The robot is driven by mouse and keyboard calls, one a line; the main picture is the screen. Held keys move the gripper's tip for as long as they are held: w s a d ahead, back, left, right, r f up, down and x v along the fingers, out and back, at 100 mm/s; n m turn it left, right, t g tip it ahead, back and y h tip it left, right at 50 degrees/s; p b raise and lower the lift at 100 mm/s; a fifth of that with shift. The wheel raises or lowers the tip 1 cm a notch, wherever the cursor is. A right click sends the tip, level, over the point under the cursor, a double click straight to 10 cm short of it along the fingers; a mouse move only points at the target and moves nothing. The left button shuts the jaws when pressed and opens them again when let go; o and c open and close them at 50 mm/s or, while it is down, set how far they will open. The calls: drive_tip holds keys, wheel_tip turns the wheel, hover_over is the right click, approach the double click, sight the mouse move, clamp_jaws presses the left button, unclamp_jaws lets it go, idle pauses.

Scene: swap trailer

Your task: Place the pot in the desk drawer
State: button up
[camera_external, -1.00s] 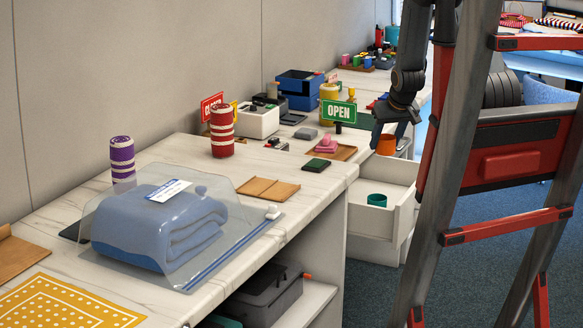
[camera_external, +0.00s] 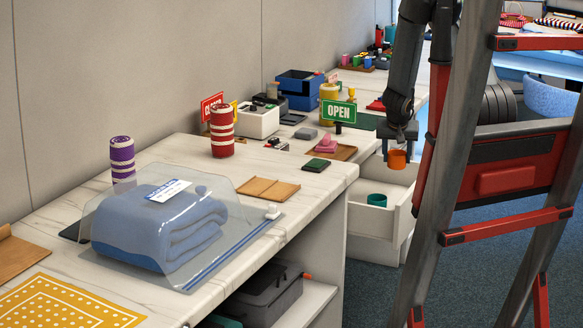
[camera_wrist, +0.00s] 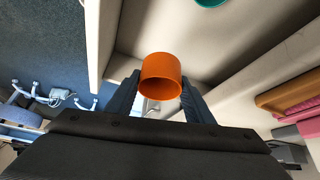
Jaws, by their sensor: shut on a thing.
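A small orange pot (camera_external: 397,159) is held in my gripper (camera_external: 398,140), above the right part of the open desk drawer (camera_external: 400,215). In the wrist view the orange pot (camera_wrist: 161,77) sits between the two fingers of my gripper (camera_wrist: 160,88), with its round opening showing. The drawer is white and pulled out from the desk. A teal pot (camera_external: 377,200) stands inside it. The teal pot shows only partly at the top edge of the wrist view (camera_wrist: 211,2).
A ladder (camera_external: 465,160) with red rungs stands in front on the right. The white desk (camera_external: 300,210) holds a bagged blue towel (camera_external: 160,230), rolled towels, an OPEN sign (camera_external: 338,111) and a pink item on a brown tray. The drawer floor beside the teal pot looks clear.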

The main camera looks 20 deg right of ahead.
drive_tip(key=shift+w+d+f+m, duration=0.25)
drive_tip(key=shift+d+f+m, duration=0.05)
drive_tip(key=shift+f, duration=5.15)
drive_tip(key=shift+f, duration=0.15)
drive_tip(key=o, duration=1)
